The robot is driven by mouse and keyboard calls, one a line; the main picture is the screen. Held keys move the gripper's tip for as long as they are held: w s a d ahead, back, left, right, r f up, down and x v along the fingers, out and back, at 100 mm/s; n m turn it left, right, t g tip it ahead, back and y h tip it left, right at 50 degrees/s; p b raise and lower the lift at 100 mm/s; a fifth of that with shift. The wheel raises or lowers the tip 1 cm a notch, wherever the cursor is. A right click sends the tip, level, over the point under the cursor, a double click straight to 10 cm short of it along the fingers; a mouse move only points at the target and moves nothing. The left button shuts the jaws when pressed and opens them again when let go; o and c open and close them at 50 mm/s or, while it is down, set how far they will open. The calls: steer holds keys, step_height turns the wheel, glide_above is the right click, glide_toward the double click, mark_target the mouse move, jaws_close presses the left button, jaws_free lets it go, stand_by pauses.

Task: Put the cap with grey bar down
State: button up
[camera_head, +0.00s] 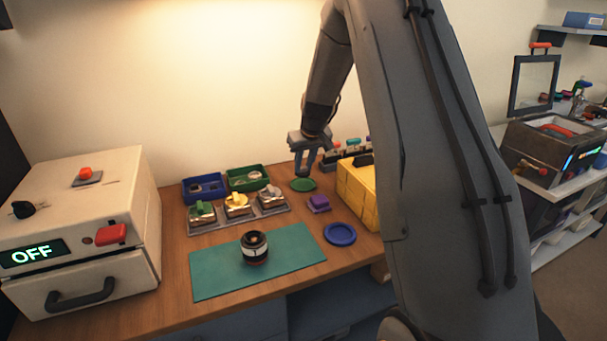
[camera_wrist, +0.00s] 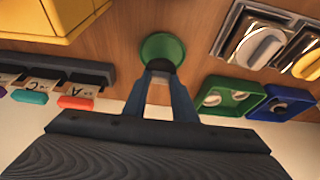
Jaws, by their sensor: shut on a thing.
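My gripper (camera_wrist: 163,68) points down at the back of the bench and is shut on a small dark-grey piece (camera_wrist: 160,63), taken as the cap with grey bar; the fingers hide most of it. The round green dish (camera_wrist: 160,45) lies directly beyond the fingertips in the wrist view. In the head view my gripper (camera_head: 308,172) is just above this green dish (camera_head: 303,184). I cannot tell whether the held piece touches the dish.
A yellow box (camera_head: 358,190) stands close right of my gripper. A purple block (camera_head: 318,203) and blue dish (camera_head: 340,234) lie in front. Left are a holder rack (camera_head: 225,226), a green tray (camera_head: 235,185) and a blue tray (camera_head: 187,198). A lens (camera_head: 254,248) stands on the teal mat (camera_head: 210,283).

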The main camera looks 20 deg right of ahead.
mark_target(304, 173)
steer(key=shift+f+p, duration=0.5)
steer(key=shift+f, duration=1.5)
steer(key=o, duration=1)
steer(key=shift+f, duration=0.1)
steer(key=shift+s+r, duration=0.1)
steer(key=shift+r, duration=0.45)
steer(key=b+v, duration=0.3)
steer(key=v, duration=0.7)
steer(key=s+a+f+g, duration=0.1)
steer(key=s+a, duration=0.4)
steer(key=s, duration=0.6)
steer(key=s+a+f+g, duration=0.1)
steer(key=s+a, duration=0.4)
steer(key=s, duration=0.6)
steer(key=s+a+f+g, duration=0.1)
steer(key=s+a, duration=0.4)
steer(key=s, duration=0.5)
steer(key=shift+s+f+g, duration=0.4)
steer(key=shift+f, duration=0.35)
